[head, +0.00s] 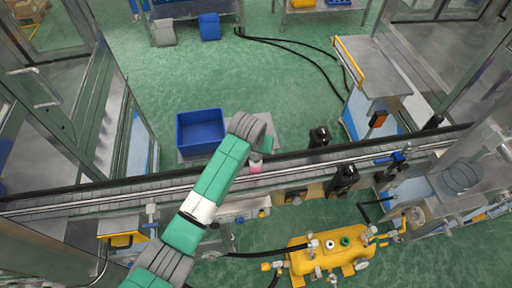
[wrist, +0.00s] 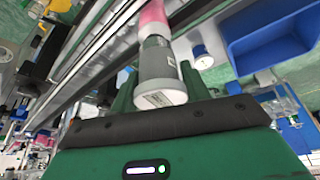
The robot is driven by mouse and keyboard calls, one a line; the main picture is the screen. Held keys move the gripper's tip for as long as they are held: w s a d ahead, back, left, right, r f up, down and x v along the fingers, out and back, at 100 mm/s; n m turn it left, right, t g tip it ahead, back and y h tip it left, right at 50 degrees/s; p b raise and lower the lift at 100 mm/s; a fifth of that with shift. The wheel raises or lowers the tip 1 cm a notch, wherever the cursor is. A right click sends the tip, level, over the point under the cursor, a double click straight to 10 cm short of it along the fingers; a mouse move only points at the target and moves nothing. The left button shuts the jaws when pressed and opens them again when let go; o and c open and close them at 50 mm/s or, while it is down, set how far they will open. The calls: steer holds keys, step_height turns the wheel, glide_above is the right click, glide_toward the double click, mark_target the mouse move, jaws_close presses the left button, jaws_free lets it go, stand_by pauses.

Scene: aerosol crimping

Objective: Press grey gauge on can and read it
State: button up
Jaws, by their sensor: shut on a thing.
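My gripper (wrist: 158,88) is shut on the grey gauge (wrist: 156,66), a grey cylinder with a pale label and a white end, between its dark green fingers. A pink can (wrist: 153,14) lies in line with the gauge's far end in the wrist view. The two look to meet at a pale neck, but I cannot tell whether they are pressed together. The gauge's reading is not legible. In the head view the pink can (head: 256,168) shows just below my gripper (head: 263,148), by the conveyor; the gauge is mostly hidden there.
The conveyor (head: 100,200) runs across the scene. A blue bin (head: 200,131) stands behind it and also shows in the wrist view (wrist: 268,40). Black devices (head: 343,180) stand along the conveyor; a yellow tank (head: 325,258) is in front.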

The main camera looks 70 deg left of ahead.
steer(key=shift+r+p, duration=2.45)
steer(key=shift+r, duration=0.35)
